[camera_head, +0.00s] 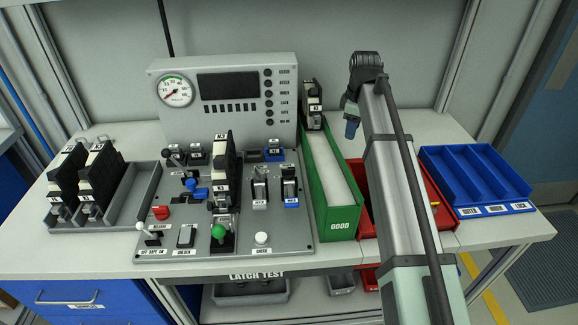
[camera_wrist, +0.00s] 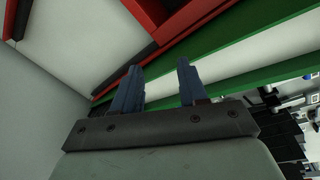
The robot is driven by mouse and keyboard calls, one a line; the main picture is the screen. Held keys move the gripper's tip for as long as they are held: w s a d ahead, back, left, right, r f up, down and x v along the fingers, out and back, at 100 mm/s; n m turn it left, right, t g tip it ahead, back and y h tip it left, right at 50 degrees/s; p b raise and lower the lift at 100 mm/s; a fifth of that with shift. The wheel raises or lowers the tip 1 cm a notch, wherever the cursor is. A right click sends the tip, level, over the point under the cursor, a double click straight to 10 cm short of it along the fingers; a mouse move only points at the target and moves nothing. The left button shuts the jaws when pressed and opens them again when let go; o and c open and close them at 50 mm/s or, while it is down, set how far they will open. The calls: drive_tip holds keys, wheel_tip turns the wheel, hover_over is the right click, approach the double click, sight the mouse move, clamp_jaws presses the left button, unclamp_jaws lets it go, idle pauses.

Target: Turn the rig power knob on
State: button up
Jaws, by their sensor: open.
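The latch test rig's grey panel (camera_head: 270,230) lies on the bench in the head view. At its front left corner is a small knob with a white tip (camera_head: 141,227), above a label that reads "OFF SAFE ON". The knob's exact setting is too small to tell. My gripper (camera_head: 351,128) hangs well to the right of the knob, near the green and red bins. Its two blue fingers (camera_wrist: 157,88) stand apart with nothing between them in the wrist view. The knob cannot be made out in the wrist view.
A green bin marked GOOD (camera_head: 343,224), a red bin (camera_head: 440,212) and a blue divided tray (camera_head: 510,205) stand to the right. A grey rack (camera_head: 142,196) holds black latch units at the left.

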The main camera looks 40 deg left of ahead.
sight(288, 168)
drive_tip(key=s+a+n+g+h, duration=0.1)
drive_tip(key=s+a+n, duration=0.5)
drive_tip(key=s+a, duration=0.75)
drive_tip(key=f, duration=1.3)
drive_tip(key=shift+s+d+f, duration=0.15)
drive_tip(key=shift+s+d, duration=0.15)
drive_tip(key=shift+s, duration=0.1)
clamp_jaws()
